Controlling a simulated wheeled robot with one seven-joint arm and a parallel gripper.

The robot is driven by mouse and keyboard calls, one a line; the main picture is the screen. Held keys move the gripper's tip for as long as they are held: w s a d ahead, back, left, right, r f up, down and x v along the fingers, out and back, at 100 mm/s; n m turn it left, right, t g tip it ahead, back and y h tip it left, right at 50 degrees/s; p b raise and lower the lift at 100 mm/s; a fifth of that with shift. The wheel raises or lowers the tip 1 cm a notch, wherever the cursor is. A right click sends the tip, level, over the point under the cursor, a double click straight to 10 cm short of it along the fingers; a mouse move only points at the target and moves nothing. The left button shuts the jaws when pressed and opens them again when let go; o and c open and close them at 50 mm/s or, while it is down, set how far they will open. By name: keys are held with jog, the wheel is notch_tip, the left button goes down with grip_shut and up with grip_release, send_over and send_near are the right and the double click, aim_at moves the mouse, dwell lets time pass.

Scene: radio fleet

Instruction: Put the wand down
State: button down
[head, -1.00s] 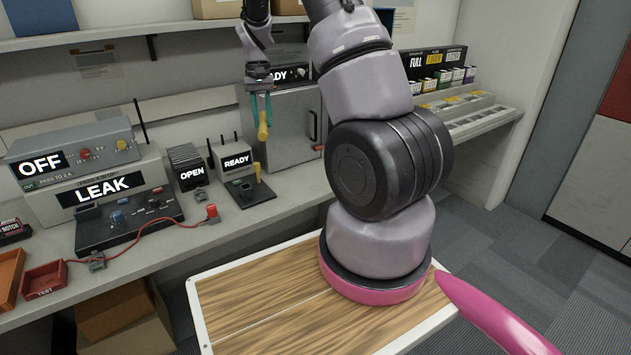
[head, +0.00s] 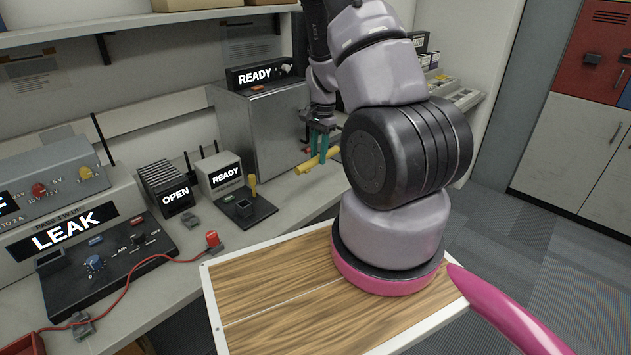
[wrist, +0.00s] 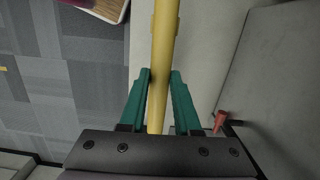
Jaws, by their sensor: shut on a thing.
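My gripper (head: 321,143) has teal fingers and is shut on the wand (head: 308,166), a yellow rod. In the head view the wand lies roughly level, at a slant, in front of the metal cabinet and near the bench's front edge. In the wrist view the wand (wrist: 163,62) runs lengthwise between the fingers (wrist: 159,95), over the pale bench top. I cannot tell whether it touches the bench. My arm hides part of the bench behind it.
The metal cabinet (head: 262,130) stands beside the gripper; its red handle (wrist: 221,118) shows in the wrist view. The bench front (head: 290,205) looks clear. Floor (wrist: 65,100) lies beyond the edge.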

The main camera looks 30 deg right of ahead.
send_over(319, 190)
jog(key=f, duration=0.5)
jog(key=shift+s+d+f, duration=0.1)
jog(key=shift+d+f, duration=0.15)
jog(key=shift+f, duration=0.15)
jog(key=shift+a+f, duration=0.1)
jog(key=shift+f, duration=2.05)
jog(key=shift+f, duration=0.15)
jog(key=c, duration=0.6)
grip_release()
